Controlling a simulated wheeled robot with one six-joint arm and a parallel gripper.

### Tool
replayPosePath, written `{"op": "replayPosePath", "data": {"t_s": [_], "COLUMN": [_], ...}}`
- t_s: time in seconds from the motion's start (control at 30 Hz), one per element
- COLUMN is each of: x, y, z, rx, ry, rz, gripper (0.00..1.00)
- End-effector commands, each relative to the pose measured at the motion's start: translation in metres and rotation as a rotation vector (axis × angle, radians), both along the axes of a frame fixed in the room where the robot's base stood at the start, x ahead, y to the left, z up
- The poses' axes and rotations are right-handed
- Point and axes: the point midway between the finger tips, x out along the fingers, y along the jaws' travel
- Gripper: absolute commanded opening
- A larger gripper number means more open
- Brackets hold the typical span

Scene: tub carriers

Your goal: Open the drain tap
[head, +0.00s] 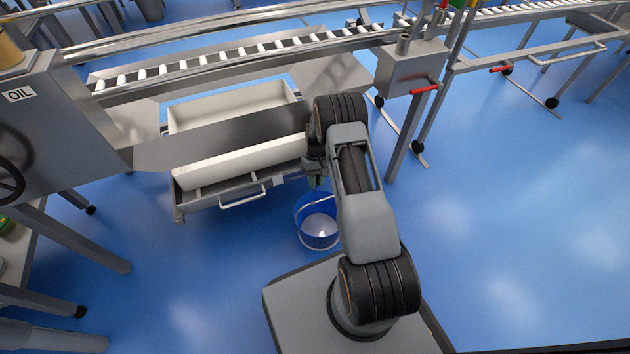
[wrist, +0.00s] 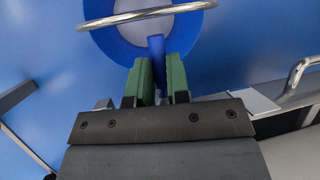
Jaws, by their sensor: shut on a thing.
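My gripper (head: 316,180) is at the front right corner of the cream tub (head: 240,165), and my arm hides part of that corner. In the wrist view my gripper (wrist: 160,65) has its two green fingers shut on a narrow blue lever (wrist: 156,48), which looks like the drain tap's handle. The tap's body is hidden behind the fingers. A blue bucket (head: 318,241) stands on the floor below the gripper. In the wrist view the bucket (wrist: 112,38) shows beyond the fingers, with its wire handle across it.
The tub sits in a metal carrier with a front handle (head: 243,198). A roller conveyor (head: 240,55) runs behind it. A grey cabinet marked OIL (head: 50,115) stands at left. Red levers (head: 425,89) are on a post at right. Blue floor at right is clear.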

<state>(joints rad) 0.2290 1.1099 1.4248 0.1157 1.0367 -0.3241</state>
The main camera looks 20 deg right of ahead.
Motion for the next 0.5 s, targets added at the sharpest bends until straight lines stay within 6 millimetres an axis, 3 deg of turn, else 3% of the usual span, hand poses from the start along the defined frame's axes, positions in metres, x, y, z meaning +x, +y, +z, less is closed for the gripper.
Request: {"op": "replayPosePath", "data": {"t_s": [0.03, 0.07, 0.17, 0.5], "x": [0.0021, 0.0022, 0.0018, 0.0038], "y": [-0.0013, -0.0013, -0.0010, -0.0017], "z": [0.0014, 0.0015, 0.0013, 0.0090], "rx": [-0.003, -0.003, -0.002, -0.002], "ry": [-0.008, -0.008, -0.006, -0.003], "rz": [0.003, 0.003, 0.002, 0.001], "gripper": [0.00, 0.18, 0.27, 0.27]}}
